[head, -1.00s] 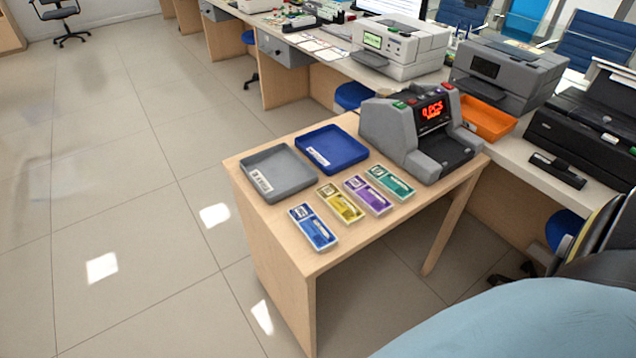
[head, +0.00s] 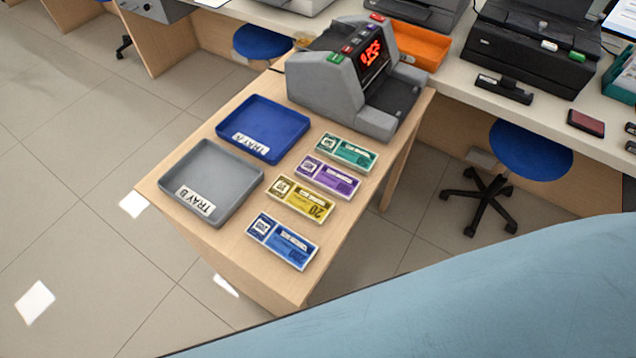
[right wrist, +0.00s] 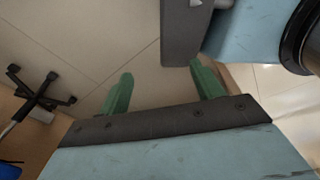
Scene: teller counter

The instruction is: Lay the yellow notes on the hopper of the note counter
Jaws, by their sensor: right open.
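The yellow notes (head: 299,198) lie flat on the small wooden table in the head view, between the purple notes (head: 328,177) and the blue notes (head: 282,241). The note counter (head: 357,80) stands at the table's far end with a lit red display. Its top is partly visible. My right gripper (right wrist: 158,90) shows in the right wrist view with its two green fingers apart and nothing between them. It hangs over the floor, away from the notes. My left gripper is not in view.
Green notes (head: 346,152) lie nearest the counter. The blue tray A (head: 263,128) and grey tray B (head: 211,183) sit left of the notes. An orange tray (head: 421,47) and printers are on the long counter behind. A blue stool (head: 531,150) stands at right.

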